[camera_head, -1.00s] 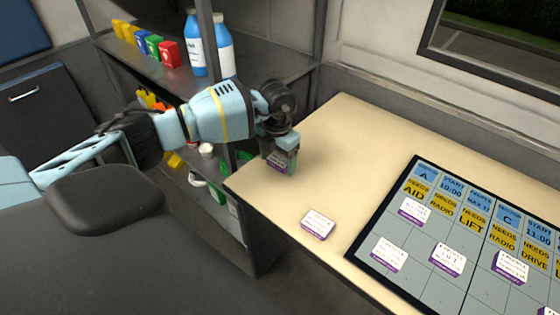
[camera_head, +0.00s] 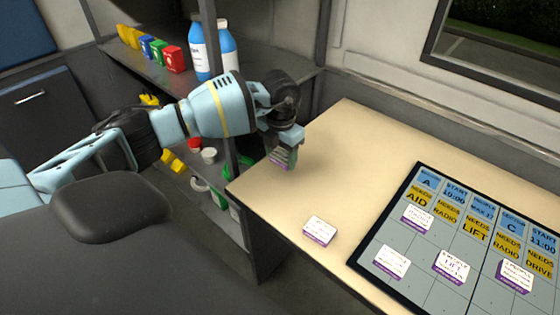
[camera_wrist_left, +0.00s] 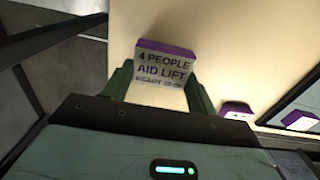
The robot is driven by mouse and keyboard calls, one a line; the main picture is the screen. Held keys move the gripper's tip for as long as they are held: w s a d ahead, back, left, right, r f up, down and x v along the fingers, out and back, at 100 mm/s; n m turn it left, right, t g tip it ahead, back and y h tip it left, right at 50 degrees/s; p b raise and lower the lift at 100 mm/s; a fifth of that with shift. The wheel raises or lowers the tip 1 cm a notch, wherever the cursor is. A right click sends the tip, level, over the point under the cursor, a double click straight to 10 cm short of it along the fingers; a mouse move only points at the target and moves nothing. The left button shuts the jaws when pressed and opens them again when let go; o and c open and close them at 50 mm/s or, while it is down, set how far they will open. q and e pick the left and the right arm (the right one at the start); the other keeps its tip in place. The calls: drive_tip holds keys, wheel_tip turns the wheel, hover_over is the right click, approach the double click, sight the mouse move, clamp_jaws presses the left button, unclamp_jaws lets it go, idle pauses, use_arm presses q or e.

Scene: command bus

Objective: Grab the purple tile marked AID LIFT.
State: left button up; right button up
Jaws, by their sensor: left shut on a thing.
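The purple tile marked AID LIFT (camera_wrist_left: 166,64) is between the fingers of my left gripper (camera_wrist_left: 158,88). Its white face reads "4 PEOPLE AID LIFT", with a lower line partly cut off, and its edge is purple. In the head view my left gripper (camera_head: 283,157) points down over the left end of the cream table (camera_head: 335,160), shut on the tile (camera_head: 279,163). It appears slightly above the table top. My right gripper is not in view.
Another white and purple tile (camera_head: 320,230) lies on the table. A dark-framed board (camera_head: 432,287) with several tiles and coloured labels is at the right. A shelf (camera_head: 262,72) with blue bottles and coloured boxes stands behind my left arm.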

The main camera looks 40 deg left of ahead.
use_arm(q)
drive_tip(key=s+d, duration=0.3)
drive_tip(key=d, duration=0.1)
drive_tip(key=s+d, duration=0.3)
drive_tip(key=d, duration=0.1)
drive_tip(key=s+d+r, duration=0.1)
drive_tip(key=s+d, duration=0.3)
